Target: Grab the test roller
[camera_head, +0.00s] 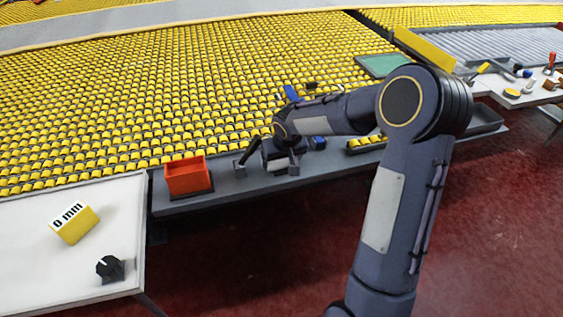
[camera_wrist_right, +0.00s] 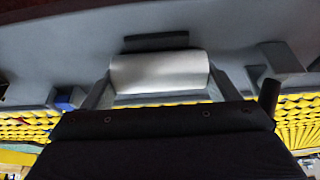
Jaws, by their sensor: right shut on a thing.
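The test roller, a pale silver-white cylinder (camera_wrist_right: 158,72), lies across between the two fingers of my right gripper (camera_wrist_right: 160,88) in the right wrist view. A finger sits at each of its ends, so the gripper is shut on it. In the head view my right gripper (camera_head: 281,167) is low over the grey shelf, and a small pale part of the roller shows under it. The roller seems at or very near the shelf; whether it touches is unclear. My left gripper is not in view.
An orange bin (camera_head: 187,175) stands left on the grey shelf (camera_head: 225,192). Beside the gripper is a dark slanted bar (camera_head: 250,151). A white table (camera_head: 45,245) with a yellow "0 mm" block (camera_head: 74,223) and a black knob (camera_head: 109,267) is at left. Yellow rollers fill the area behind.

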